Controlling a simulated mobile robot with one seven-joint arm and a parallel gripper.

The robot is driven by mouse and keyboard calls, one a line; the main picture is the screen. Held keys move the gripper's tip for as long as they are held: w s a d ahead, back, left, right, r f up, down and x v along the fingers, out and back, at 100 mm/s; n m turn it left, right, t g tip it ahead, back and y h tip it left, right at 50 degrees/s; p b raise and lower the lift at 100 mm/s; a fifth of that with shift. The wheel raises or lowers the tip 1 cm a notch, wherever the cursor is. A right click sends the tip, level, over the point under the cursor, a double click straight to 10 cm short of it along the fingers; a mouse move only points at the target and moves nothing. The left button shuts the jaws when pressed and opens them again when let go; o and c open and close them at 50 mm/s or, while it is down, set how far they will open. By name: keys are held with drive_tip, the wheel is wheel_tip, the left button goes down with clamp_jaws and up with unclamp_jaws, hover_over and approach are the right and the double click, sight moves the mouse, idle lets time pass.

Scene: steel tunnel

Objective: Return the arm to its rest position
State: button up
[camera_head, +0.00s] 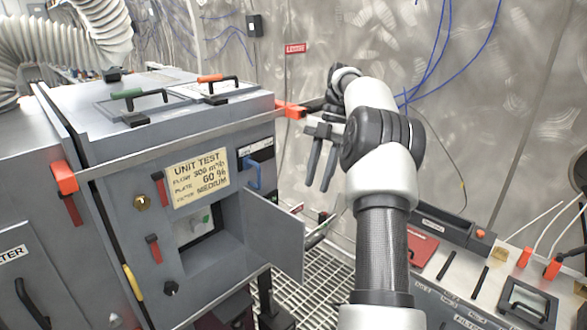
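My arm (383,240) rises from the bottom of the head view, right of centre, with white and dark segments. It bends at the top and comes back toward the left. My gripper (318,185) hangs with its two dark fingers pointing down. The fingers are apart with nothing between them. It is to the right of the grey cabinet (110,195), clear of it in the picture, above and behind the open door (270,235).
The cabinet's small door is swung out to the right, showing a compartment (200,232) with a light panel inside. A "UNIT TEST" label (201,178) is on its front. A console (470,265) with switches stands at right. Metal grating (310,290) covers the floor between.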

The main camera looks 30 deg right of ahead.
drive_tip(key=s+a+r+m+t+h+p, duration=0.1)
drive_tip(key=s+a+r+m+h+p, duration=0.1)
drive_tip(key=s+a+r+m, duration=0.45)
drive_tip(key=s+a+r+m+t+h+p, duration=0.15)
drive_tip(key=a+r+m, duration=0.25)
drive_tip(key=a+r, duration=0.6)
drive_tip(key=s+a+f+m+t+p, duration=0.2)
drive_tip(key=s+a+m, duration=0.2)
drive_tip(key=s+m, duration=0.2)
drive_tip(key=s+a+f+m+t+p, duration=0.2)
drive_tip(key=s+a+m, duration=0.3)
drive_tip(key=s, duration=0.6)
drive_tip(key=shift+s+a+f+m+t, duration=0.25)
drive_tip(key=shift+f+m+t, duration=0.2)
drive_tip(key=shift+m, duration=0.1)
drive_tip(key=shift+h, duration=0.25)
